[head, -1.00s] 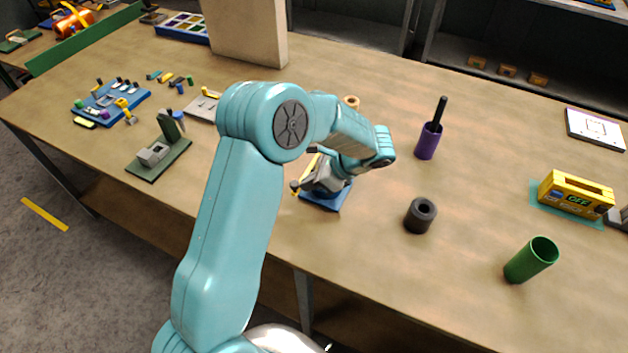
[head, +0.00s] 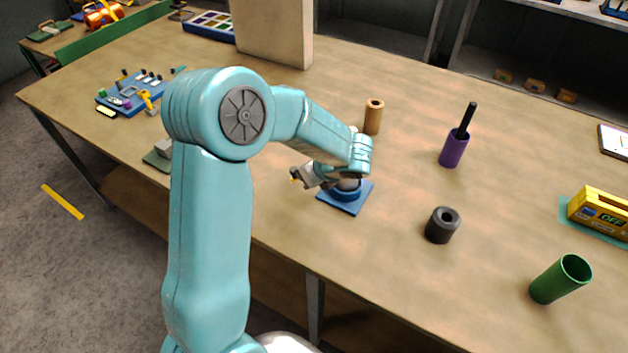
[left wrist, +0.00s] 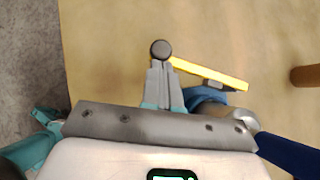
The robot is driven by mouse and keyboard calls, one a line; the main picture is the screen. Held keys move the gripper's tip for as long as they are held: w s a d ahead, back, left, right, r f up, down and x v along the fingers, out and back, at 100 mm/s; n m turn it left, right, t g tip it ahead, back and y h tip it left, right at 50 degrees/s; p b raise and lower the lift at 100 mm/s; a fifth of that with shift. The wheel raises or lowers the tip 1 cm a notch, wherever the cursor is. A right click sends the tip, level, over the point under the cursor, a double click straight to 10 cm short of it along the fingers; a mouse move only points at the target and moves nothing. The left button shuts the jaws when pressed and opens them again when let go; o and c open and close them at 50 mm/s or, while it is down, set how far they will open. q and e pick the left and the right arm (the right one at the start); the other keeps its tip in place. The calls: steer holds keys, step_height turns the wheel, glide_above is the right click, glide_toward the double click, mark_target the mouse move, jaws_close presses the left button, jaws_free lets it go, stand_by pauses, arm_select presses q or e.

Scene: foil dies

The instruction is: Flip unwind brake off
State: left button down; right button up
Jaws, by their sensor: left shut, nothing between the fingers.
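The unwind brake is a blue square base (head: 346,203) with a round hub, near the table's front edge. Its yellow lever (left wrist: 210,73) shows in the left wrist view, ending in a dark round knob (left wrist: 161,50). My left gripper (head: 297,177) is shut and empty, left of the hub in the head view. In the left wrist view its closed fingertips (left wrist: 161,66) are right at the knob; I cannot tell whether they touch. In the head view my gripper and arm mostly hide the lever. My right gripper is not in view.
A tan roll (head: 373,117) stands behind the brake. To the right are a purple holder (head: 454,149) with a black rod, a dark hollow roll (head: 442,225), a green cup (head: 560,279) and a yellow box (head: 600,211) reading OFF. A blue tool board (head: 130,97) lies left.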

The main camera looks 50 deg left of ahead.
arm_select(q)
steer(key=shift+s+a+r+m+t+b, duration=0.1)
steer(key=shift+a+m+t+b, duration=0.25)
steer(key=shift+a+m, duration=0.3)
steer(key=shift+a, duration=0.1)
